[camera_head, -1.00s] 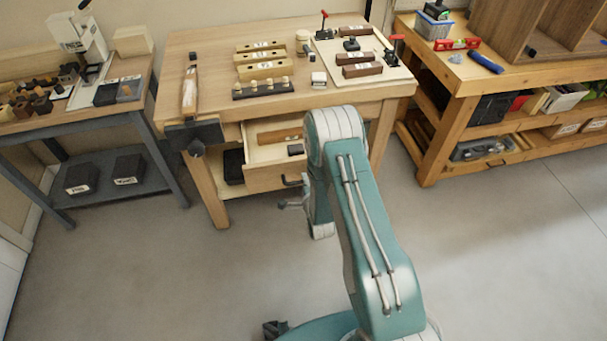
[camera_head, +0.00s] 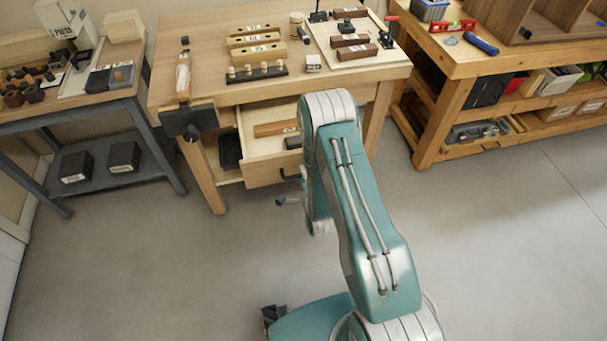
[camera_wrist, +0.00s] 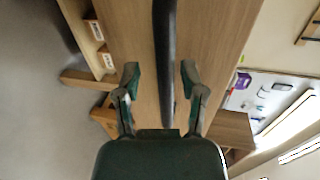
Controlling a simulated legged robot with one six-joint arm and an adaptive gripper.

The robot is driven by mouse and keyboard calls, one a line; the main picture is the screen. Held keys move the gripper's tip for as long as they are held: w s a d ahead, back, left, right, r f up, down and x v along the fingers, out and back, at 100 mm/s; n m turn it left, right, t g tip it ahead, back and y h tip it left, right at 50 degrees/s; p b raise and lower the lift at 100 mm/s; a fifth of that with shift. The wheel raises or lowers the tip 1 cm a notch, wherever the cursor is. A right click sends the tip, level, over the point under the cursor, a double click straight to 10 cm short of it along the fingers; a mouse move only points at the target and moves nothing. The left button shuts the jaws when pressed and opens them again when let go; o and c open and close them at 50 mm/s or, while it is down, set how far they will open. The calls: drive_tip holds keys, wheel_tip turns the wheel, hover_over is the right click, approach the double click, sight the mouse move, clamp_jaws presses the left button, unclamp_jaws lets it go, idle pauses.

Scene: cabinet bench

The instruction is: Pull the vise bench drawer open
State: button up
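The vise bench (camera_head: 215,88) has a pale wooden drawer (camera_head: 262,172) under its top, standing partly open. Inside the drawer lie a wooden block (camera_head: 272,128) and a small dark block (camera_head: 293,142). The drawer's black bar handle (camera_head: 290,174) is on its front; in the wrist view the handle (camera_wrist: 165,60) runs upright in the picture between my fingers. My gripper (camera_wrist: 160,78) is open, one finger on each side of the handle, with gaps visible. In the head view my gripper (camera_head: 287,200) is partly hidden by my arm.
The dark vise (camera_head: 193,120) juts from the bench's front left corner. A grey cart (camera_head: 100,112) stands at the left and a wooden workbench (camera_head: 450,72) at the right. The floor in front of the drawer is clear apart from my own body.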

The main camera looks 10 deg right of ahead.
drive_tip(key=shift+r, duration=0.1)
drive_tip(key=v, duration=1.1)
drive_tip(key=shift+s, duration=0.45)
drive_tip(key=w+r+n+g, duration=0.2)
drive_tip(key=w+r+n, duration=0.15)
drive_tip(key=r, duration=0.65)
drive_tip(key=w+r+n+g, duration=0.3)
drive_tip(key=r+n, duration=0.2)
drive_tip(key=r, duration=0.5)
drive_tip(key=s+r+n+g, duration=0.2)
drive_tip(key=s+r+n, duration=0.2)
drive_tip(key=s+r, duration=0.4)
drive_tip(key=s+r+n+g, duration=0.2)
drive_tip(key=s+r+n, duration=0.3)
drive_tip(key=s+r, duration=0.4)
drive_tip(key=s, duration=0.7)
drive_tip(key=shift+d+r+g, duration=0.15)
drive_tip(key=shift+g, duration=0.25)
